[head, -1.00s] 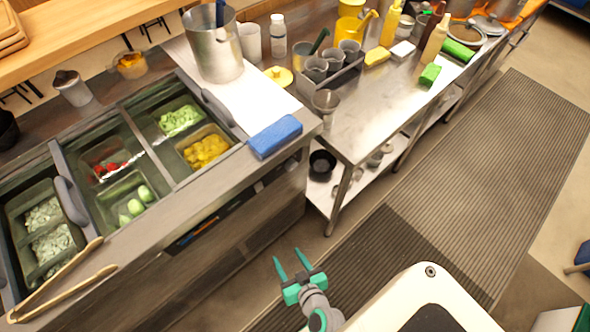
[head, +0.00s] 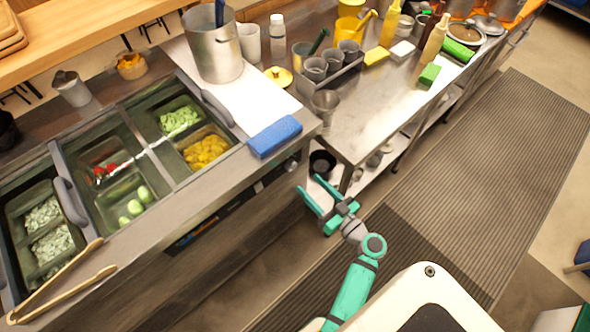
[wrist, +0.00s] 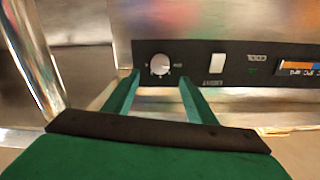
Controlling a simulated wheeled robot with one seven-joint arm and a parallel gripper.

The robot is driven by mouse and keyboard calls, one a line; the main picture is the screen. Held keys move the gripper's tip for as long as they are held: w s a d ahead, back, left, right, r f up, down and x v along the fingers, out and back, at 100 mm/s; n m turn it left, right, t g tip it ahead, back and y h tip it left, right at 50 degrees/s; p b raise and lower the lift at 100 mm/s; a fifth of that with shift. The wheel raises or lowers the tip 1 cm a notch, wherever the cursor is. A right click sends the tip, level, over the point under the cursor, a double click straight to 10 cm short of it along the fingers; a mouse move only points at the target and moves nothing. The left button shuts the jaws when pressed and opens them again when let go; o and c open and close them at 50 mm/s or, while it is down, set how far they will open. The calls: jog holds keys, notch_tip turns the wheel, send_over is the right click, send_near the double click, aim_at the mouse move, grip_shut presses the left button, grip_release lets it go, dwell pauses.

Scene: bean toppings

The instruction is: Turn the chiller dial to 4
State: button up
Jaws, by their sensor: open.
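The chiller (head: 215,240) is the long metal counter at left, with open topping pans in its top. Its dial (wrist: 160,64) is a round pale knob on a black panel in the wrist view, where the panel appears upside down. The dial also shows small at the chiller's right end in the head view (head: 291,164). I cannot read its setting. My gripper (head: 310,185) is open and empty, close in front of the panel. In the wrist view the green fingertips (wrist: 159,76) sit on either side of the dial, apparently not touching it.
A white switch (wrist: 217,66) and a coloured display strip (wrist: 298,66) share the panel. A blue sponge (head: 274,136) lies on the counter edge above. A steel table (head: 362,128) with a lower shelf stands to the right. Tongs (head: 60,280) lie on the chiller's front edge.

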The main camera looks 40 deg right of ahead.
aim_at(293, 168)
jog(key=w, duration=0.8)
jog(key=shift+w+a, duration=0.2)
jog(key=shift+w, duration=0.2)
jog(key=c, duration=1)
